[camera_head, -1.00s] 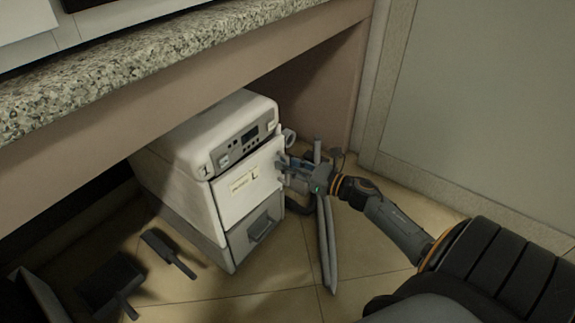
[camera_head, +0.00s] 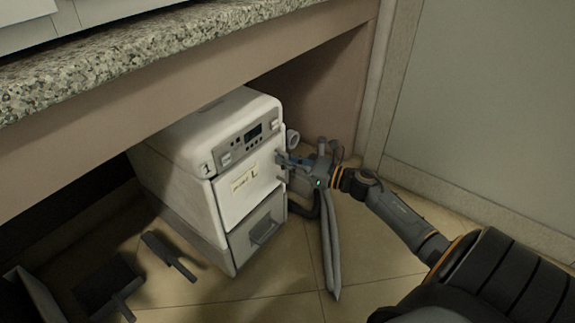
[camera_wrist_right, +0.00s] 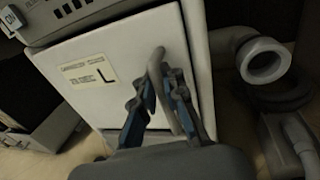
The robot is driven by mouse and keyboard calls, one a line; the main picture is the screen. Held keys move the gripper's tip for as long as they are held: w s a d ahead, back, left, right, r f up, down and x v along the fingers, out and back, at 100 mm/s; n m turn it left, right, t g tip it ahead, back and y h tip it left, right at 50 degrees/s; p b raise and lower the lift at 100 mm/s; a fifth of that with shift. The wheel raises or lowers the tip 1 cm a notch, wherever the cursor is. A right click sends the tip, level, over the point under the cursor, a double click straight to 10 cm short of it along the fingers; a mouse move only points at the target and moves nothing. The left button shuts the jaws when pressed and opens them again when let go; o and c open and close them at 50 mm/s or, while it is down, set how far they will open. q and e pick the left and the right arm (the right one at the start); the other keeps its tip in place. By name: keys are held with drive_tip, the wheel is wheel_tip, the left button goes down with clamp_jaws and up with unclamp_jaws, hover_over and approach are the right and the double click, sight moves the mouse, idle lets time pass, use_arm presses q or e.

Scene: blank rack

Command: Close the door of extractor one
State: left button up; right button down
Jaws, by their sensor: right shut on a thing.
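Extractor one (camera_head: 190,140), a white box-shaped machine marked "1", stands on the floor under the counter. Its white door (camera_head: 232,202) carries a label with an "L" and looks flush or nearly flush with the front; a small gap cannot be ruled out. My right gripper (camera_head: 284,161) is at the right side of the door. In the right wrist view, the gripper (camera_wrist_right: 160,90) is shut on the grey bar handle (camera_wrist_right: 163,70) of the door (camera_wrist_right: 125,50), its blue-grey fingers on either side. My left gripper is not in view.
A granite counter (camera_head: 120,75) overhangs the machine. A grey drawer (camera_head: 262,235) is below the door. Dark pieces (camera_head: 165,255) lie on the floor at left. A white pipe end (camera_wrist_right: 265,60) is right of the door. A pale wall panel (camera_head: 490,120) stands at right.

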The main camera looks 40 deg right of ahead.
drive_tip(key=shift+d, duration=0.1)
drive_tip(key=c, duration=1.7)
unclamp_jaws()
drive_tip(key=shift+s, duration=0.1)
drive_tip(key=v, duration=1.1)
drive_tip(key=shift+s+d, duration=0.15)
drive_tip(key=shift+s, duration=0.2)
